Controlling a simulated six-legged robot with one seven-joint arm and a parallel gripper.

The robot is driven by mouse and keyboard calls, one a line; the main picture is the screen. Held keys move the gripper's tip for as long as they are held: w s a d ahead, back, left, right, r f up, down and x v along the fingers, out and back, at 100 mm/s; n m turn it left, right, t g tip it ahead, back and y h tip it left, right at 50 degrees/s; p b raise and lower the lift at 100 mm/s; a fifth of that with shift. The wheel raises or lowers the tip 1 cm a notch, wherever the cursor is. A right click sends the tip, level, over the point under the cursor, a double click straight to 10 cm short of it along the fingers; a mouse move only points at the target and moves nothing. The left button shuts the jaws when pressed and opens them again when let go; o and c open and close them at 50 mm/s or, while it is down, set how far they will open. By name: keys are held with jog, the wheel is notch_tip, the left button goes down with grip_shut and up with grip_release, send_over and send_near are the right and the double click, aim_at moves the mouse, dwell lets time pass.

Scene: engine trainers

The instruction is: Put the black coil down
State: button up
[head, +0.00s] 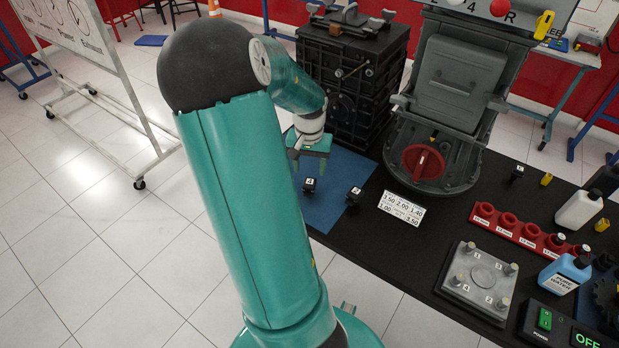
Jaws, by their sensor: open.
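My gripper (309,158) is at the end of my teal arm, above the left end of the blue mat (334,187). It is open, and its fingertips are small and partly hidden by my arm. A small black block with a pale mark on top (310,184) is on the mat just below my gripper, apparently apart from it. A second small black block (354,196) is to its right, near the mat's edge. Either could be the black coil; I cannot tell which at this size.
A black engine block (345,80) stands close behind my gripper. A white number card (403,209), red socket strip (513,232) and metal plate (477,280) lie on the black table (365,245). Bare tabletop lies in front.

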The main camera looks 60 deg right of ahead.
aim_at(309, 183)
notch_tip(309, 183, up, 4)
jog(key=shift+r, duration=0.1)
jog(key=shift+a, duration=0.1)
jog(key=w+a+r+n+t, duration=0.1)
jog(key=w+a+r+n, duration=0.25)
jog(key=w+a, duration=0.45)
jog(key=w+a+r+n+t, duration=0.25)
jog(key=w+a+r, duration=0.2)
jog(key=a, duration=0.65)
jog(key=s+a+r+n, duration=0.2)
jog(key=a+n, duration=0.1)
jog(key=a, duration=0.5)
jog(key=s+a+r+n+t, duration=0.1)
jog(key=a+r+n, duration=0.2)
jog(key=a, duration=0.5)
jog(key=s+a+r+n+t, duration=0.1)
jog(key=s+a+r+n, duration=0.1)
jog(key=a, duration=0.6)
jog(key=shift+s+r+n, duration=0.3)
jog(key=shift+r+n, duration=0.3)
jog(key=shift+r, duration=0.1)
jog(key=shift+o, duration=0.5)
jog(key=shift+d, duration=0.1)
